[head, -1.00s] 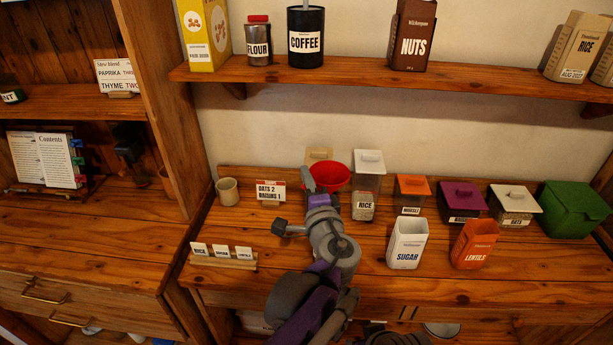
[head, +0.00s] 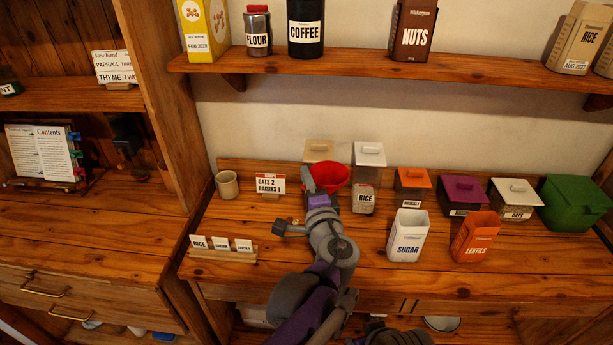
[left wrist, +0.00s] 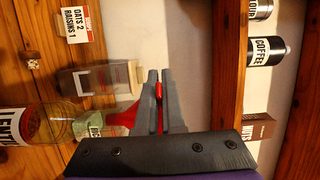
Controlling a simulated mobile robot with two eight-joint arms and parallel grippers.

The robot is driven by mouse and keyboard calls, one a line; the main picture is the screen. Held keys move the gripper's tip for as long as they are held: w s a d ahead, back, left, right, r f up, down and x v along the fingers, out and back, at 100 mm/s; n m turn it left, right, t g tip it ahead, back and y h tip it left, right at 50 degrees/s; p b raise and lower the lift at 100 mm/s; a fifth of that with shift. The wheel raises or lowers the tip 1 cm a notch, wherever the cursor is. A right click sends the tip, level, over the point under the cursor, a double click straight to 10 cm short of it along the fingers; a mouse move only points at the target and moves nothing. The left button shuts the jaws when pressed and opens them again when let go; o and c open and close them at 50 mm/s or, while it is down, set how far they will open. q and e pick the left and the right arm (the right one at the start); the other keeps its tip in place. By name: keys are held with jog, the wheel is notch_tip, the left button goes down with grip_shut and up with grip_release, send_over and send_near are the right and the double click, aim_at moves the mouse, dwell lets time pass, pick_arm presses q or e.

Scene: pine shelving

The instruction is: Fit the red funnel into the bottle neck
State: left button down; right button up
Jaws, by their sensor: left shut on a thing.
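The red funnel (head: 337,176) sits at the back of the counter in the head view, wide mouth up. My left gripper (head: 310,178) is shut on its rim. In the left wrist view the red funnel (left wrist: 126,117) shows beside the fingers (left wrist: 159,78), with a bit of red between them. A clear bottle (left wrist: 42,122) labelled with letters like LENTIL lies left of the funnel there, its neck end toward the funnel. I cannot tell whether the spout is inside the neck. In the head view my arm hides the bottle.
A RICE jar (head: 363,199) stands close right of the funnel, with a beige-lidded container (head: 319,150) behind. The SUGAR (head: 408,236) and LENTILS (head: 474,237) containers stand farther right. A card rack (head: 222,255) and mug (head: 227,185) are left. The shelf (head: 400,67) runs above.

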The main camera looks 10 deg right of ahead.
pick_arm(q)
jog(key=shift+f, duration=0.35)
jog(key=c, duration=1)
grip_release()
jog(key=shift+o, duration=0.2)
jog(key=s+b, duration=0.1)
jog(key=s, duration=0.9)
jog(key=shift+s+d, duration=0.15)
jog(key=shift+s, duration=0.25)
jog(key=s+a+f+n+g+y, duration=0.2)
jog(key=a+f+n+g, duration=0.3)
jog(key=a, duration=0.6)
jog(key=s+a+f+n+g+y, duration=0.1)
jog(key=a+f+n+g+y, duration=0.15)
jog(key=a+f, duration=0.65)
jog(key=s+a+f+n+g+h, duration=0.2)
jog(key=s+a+f+n, duration=0.2)
jog(key=s, duration=0.3)
jog(key=s+a+f+n+g+h, duration=0.3)
jog(key=s+a+f+n, duration=0.1)
jog(key=s+a+n, duration=0.1)
jog(key=s+n, duration=0.1)
jog(key=s, duration=0.1)
jog(key=shift+s+f, duration=0.2)
jog(key=shift+s, duration=0.1)
